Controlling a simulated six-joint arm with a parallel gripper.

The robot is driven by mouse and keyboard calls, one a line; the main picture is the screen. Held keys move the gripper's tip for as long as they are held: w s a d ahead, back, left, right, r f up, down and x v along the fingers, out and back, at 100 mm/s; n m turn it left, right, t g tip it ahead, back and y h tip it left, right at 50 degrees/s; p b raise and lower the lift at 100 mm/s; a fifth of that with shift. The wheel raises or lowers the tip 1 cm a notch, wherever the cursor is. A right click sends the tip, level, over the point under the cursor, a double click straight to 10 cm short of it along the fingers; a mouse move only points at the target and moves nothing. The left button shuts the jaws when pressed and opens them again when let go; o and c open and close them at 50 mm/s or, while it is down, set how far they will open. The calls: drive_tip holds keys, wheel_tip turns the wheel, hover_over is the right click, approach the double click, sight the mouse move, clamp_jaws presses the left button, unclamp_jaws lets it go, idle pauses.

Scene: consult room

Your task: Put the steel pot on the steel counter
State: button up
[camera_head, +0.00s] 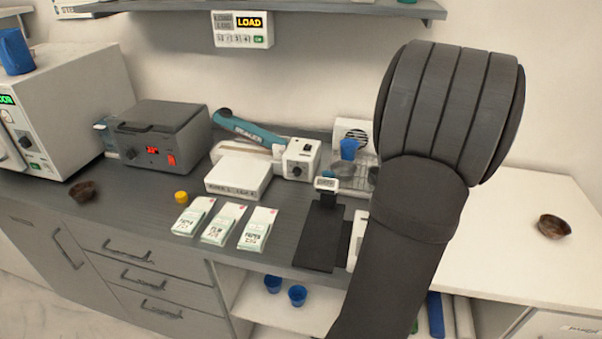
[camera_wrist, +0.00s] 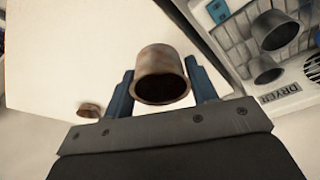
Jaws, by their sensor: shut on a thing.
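A steel pot (camera_wrist: 162,64), grey-brown and stained like rust, sits between the blue fingers of my gripper (camera_wrist: 161,84) in the wrist view. The gripper is shut on it and its dark round opening faces the camera. The pot is over or near the white counter top (camera_wrist: 80,50); its height cannot be told. In the head view my arm hides the gripper and the pot. The dark grey counter (camera_head: 120,200) spans the left and middle there; the white counter (camera_head: 490,215) is at the right.
A small brown bowl (camera_head: 554,227) sits on the white counter, another (camera_head: 83,191) on the grey one. The dryer (camera_wrist: 285,95) holds dark grey cups. Several boxes, a grey device (camera_head: 158,135), a sealer (camera_head: 250,130) and a black stand (camera_head: 322,235) crowd the grey counter.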

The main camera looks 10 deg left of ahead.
drive_tip(key=w+a+n+y, duration=0.1)
drive_tip(key=w+a+n, duration=0.1)
drive_tip(key=a, duration=0.8)
drive_tip(key=w+a+n, duration=0.3)
drive_tip(key=a, duration=0.7)
drive_tip(key=s+a+n, duration=0.2)
drive_tip(key=a, duration=0.7)
drive_tip(key=s+a+n+y, duration=0.1)
drive_tip(key=s+a+n, duration=0.1)
drive_tip(key=a, duration=0.7)
drive_tip(key=s+a+n, duration=0.2)
drive_tip(key=a, duration=0.7)
drive_tip(key=shift+a+y, duration=0.4)
drive_tip(key=s+a+n, duration=0.4)
drive_tip(key=s+a, duration=0.5)
drive_tip(key=a, duration=0.5)
hover_over(160, 215)
drive_tip(key=d, duration=0.1)
drive_tip(key=shift+g+y, duration=0.3)
drive_tip(key=shift+y, duration=0.1)
drive_tip(key=f, duration=0.6)
drive_tip(key=shift+s+d+f, duration=0.1)
drive_tip(key=shift+s+f, duration=0.1)
drive_tip(key=shift+f, duration=0.15)
drive_tip(key=shift+s+a+f, duration=0.15)
drive_tip(key=shift+a+f, duration=0.05)
drive_tip(key=shift+f, duration=1.9)
drive_tip(key=shift+f, duration=0.1)
